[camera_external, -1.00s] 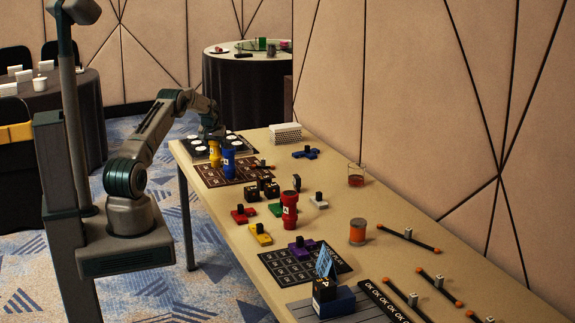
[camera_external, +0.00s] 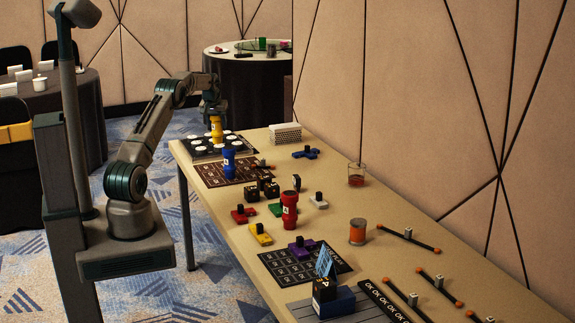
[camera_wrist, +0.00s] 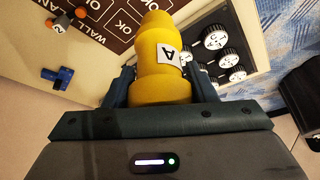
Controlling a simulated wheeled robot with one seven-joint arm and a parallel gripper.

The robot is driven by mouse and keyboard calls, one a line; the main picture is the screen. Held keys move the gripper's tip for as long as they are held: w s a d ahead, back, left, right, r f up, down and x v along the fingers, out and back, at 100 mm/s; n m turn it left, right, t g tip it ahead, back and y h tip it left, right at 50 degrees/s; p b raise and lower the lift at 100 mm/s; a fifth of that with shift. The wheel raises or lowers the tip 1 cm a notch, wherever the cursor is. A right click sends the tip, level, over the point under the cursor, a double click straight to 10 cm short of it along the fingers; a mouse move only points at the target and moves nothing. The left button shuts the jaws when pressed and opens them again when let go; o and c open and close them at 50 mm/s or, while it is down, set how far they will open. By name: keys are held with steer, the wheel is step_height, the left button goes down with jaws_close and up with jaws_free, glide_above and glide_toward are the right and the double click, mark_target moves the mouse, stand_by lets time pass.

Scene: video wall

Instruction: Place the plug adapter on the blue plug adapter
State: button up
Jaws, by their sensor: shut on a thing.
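The yellow plug adapter (camera_external: 216,131) is held upright in the air, over the near part of the dark board with white knobs. My gripper (camera_external: 214,115) is shut on its upper end. In the wrist view the yellow adapter (camera_wrist: 158,58), with a white label marked "A", sits between my two fingers (camera_wrist: 161,88). The blue plug adapter (camera_external: 229,164) stands upright on the dark printed mat, lower and slightly right of the yellow one in the external view. The two are apart. I cannot make out the blue adapter in the wrist view.
The dark board with white knobs (camera_external: 196,153) lies behind the mat (camera_external: 205,176). Black cubes (camera_external: 271,190), a red adapter (camera_external: 289,222) and coloured blocks stand nearer. A white perforated box (camera_external: 285,133) and a blue cross-shaped piece (camera_external: 305,153) lie to the right.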

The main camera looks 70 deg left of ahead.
steer(key=w+d+r+m+p, duration=0.1)
steer(key=w+d+r, duration=0.1)
steer(key=d+r, duration=0.75)
steer(key=w+d+r+m+p, duration=0.15)
steer(key=d+r, duration=0.25)
steer(key=d, duration=1)
steer(key=shift+m+t+h, duration=0.25)
steer(key=shift+t+h, duration=0.05)
steer(key=shift+t, duration=0.1)
steer(key=shift+s+a+f+p, duration=0.35)
steer(key=shift+a+f+p, duration=0.15)
steer(key=shift+a+f, duration=1.35)
steer(key=shift+s+a+f+p, duration=0.4)
steer(key=shift+a+f+p, duration=0.05)
steer(key=shift+a+f, duration=1.4)
steer(key=shift+s+a+f+p, duration=0.35)
steer(key=shift+a+f+p, duration=0.15)
steer(key=shift+a+f, duration=1.35)
steer(key=shift+d+f, duration=0.1)
steer(key=shift+f, duration=0.2)
steer(key=o, duration=1)
steer(key=shift+o, duration=0.2)
